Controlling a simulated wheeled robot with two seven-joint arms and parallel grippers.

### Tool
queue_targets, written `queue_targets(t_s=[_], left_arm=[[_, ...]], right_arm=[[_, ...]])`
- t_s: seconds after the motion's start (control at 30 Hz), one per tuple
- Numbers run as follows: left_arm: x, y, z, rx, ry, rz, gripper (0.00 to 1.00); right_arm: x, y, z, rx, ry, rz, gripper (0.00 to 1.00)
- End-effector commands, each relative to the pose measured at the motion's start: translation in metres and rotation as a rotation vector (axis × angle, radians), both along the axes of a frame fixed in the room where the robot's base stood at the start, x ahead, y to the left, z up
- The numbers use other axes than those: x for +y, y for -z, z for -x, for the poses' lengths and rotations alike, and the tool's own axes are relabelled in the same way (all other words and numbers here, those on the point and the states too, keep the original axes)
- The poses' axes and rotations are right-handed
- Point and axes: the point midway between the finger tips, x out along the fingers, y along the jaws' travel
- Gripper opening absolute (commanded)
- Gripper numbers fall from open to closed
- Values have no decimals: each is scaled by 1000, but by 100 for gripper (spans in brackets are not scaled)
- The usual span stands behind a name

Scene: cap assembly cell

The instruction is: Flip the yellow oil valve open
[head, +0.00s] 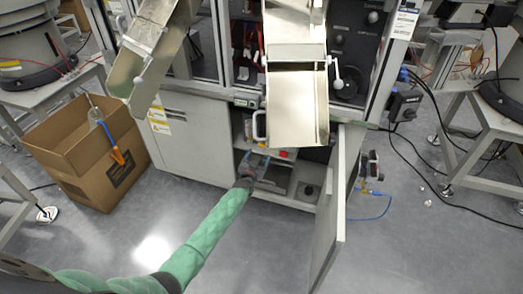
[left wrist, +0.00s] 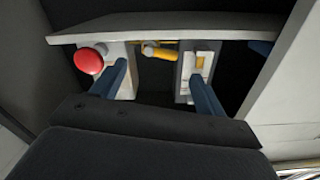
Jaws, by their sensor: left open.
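A short yellow valve handle (left wrist: 160,50) shows in the left wrist view, inside the dark cabinet opening below a shelf edge. It lies sideways between my two blue fingers, a little beyond them, with no contact visible. My left gripper (left wrist: 160,74) is open, its fingers spread around empty space. In the head view my left gripper (head: 257,157) reaches into the open lower cabinet. I cannot make out the valve clearly there.
A red round knob (left wrist: 88,61) sits left of the valve; a light fixture (left wrist: 198,72) with a yellow part stands right. The cabinet door (head: 334,215) hangs open on the right. Metal chutes (head: 297,105) overhang the opening. A cardboard box (head: 88,150) stands left.

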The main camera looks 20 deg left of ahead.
Motion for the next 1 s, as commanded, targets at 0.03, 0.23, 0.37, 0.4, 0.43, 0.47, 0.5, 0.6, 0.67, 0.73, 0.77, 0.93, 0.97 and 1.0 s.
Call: queue_targets(t_s=[0.03, 0.23, 0.37, 0.4, 0.43, 0.47, 0.5, 0.6, 0.67, 0.73, 0.77, 0.93, 0.97, 1.0], left_arm=[[0, 0, -7, -1, 0, -1, 73], [-1, 1, -33, -1, 1, 0, 73], [-2, 1, -46, 0, 1, 1, 73], [-2, 1, -49, 0, 1, 0, 73], [-2, 1, -52, 0, 1, 0, 73], [-3, 0, -54, 0, 2, 0, 73], [-3, 0, -56, 0, 1, 1, 73], [-2, 1, -59, 1, 1, 1, 73], [-2, 1, -59, 1, 1, 1, 73], [-2, 1, -60, 1, 1, 1, 73], [-2, 1, -60, 1, 1, 1, 73], [-2, 0, -60, 1, 1, 1, 69], [-2, 0, -60, 1, 1, 1, 64], [-2, 0, -60, 1, 1, 1, 56]], right_arm=[[0, 2, 0, 0, 0, 0, 36], [0, 8, 0, 0, 1, 1, 36], [0, 11, 0, -1, 2, 0, 36], [0, 12, 0, -1, 2, 0, 36], [0, 12, 0, -1, 2, 0, 36], [0, 13, 0, -1, 2, 0, 36], [0, 13, 0, -1, 2, 0, 36], [0, 13, 0, -1, 2, 0, 36], [0, 13, 1, -1, 1, -1, 36], [1, 13, 1, 0, 2, -1, 36], [1, 13, 1, 0, 2, -1, 36], [1, 13, 1, -1, 1, -1, 36], [0, 13, 1, 0, 2, -1, 36], [0, 13, 1, -1, 1, -1, 36]])
